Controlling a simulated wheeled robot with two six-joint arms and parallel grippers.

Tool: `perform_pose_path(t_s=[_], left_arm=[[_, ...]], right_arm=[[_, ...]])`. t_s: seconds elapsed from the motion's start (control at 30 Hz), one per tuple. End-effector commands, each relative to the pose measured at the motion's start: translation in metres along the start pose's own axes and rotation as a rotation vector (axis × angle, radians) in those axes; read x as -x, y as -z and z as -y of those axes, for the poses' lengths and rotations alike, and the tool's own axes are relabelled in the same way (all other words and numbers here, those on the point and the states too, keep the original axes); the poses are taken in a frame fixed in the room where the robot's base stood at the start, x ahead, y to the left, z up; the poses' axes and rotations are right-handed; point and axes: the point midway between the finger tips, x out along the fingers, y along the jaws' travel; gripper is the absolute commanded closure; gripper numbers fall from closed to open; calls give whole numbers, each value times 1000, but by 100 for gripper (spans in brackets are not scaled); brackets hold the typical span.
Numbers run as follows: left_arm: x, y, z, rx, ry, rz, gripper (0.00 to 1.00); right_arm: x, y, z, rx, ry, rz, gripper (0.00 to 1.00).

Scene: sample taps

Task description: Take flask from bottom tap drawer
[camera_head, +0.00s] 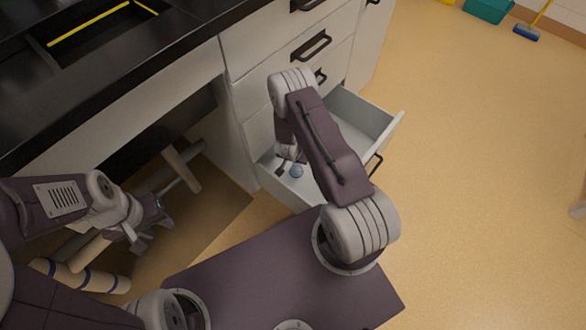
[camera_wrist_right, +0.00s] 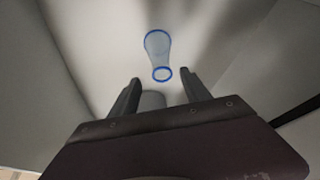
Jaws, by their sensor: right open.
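The flask is a small clear piece with blue rims in the open bottom drawer (camera_head: 362,113). In the head view it is a small bluish spot (camera_head: 296,171) on the drawer floor. In the right wrist view the flask (camera_wrist_right: 157,48) is ahead of the fingers, its narrower ringed end toward me. My right gripper (camera_wrist_right: 160,78) is open and empty, pointing into the drawer, with the flask centred just beyond its fingertips. In the head view my right arm hides part of the drawer. My left gripper (camera_head: 150,232) is open and empty, low at the left, away from the drawer.
The drawer walls stand close around my right gripper. Closed drawers with dark handles (camera_head: 312,45) are above, under a black countertop (camera_head: 120,65). A teal bin (camera_head: 488,10) and a blue broom (camera_head: 527,33) are far off.

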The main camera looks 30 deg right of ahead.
Motion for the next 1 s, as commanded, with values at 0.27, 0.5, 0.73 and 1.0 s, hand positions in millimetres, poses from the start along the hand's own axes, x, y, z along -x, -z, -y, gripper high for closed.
perform_pose_path(t_s=[0.27, 0.5, 0.73, 1.0], left_arm=[[-28, -3, 1, 0, 0, 0, 64], [-55, -6, 1, 0, 0, 1, 64], [-53, -6, 1, 0, 0, 1, 64], [-53, -6, 1, 0, 0, 1, 64]], right_arm=[[-35, -3, 1, 0, 0, 1, 44], [-72, -1, 4, 1, 0, 1, 44], [-72, 0, 4, 2, 1, 2, 44], [-72, 0, 4, 2, 1, 2, 100]])
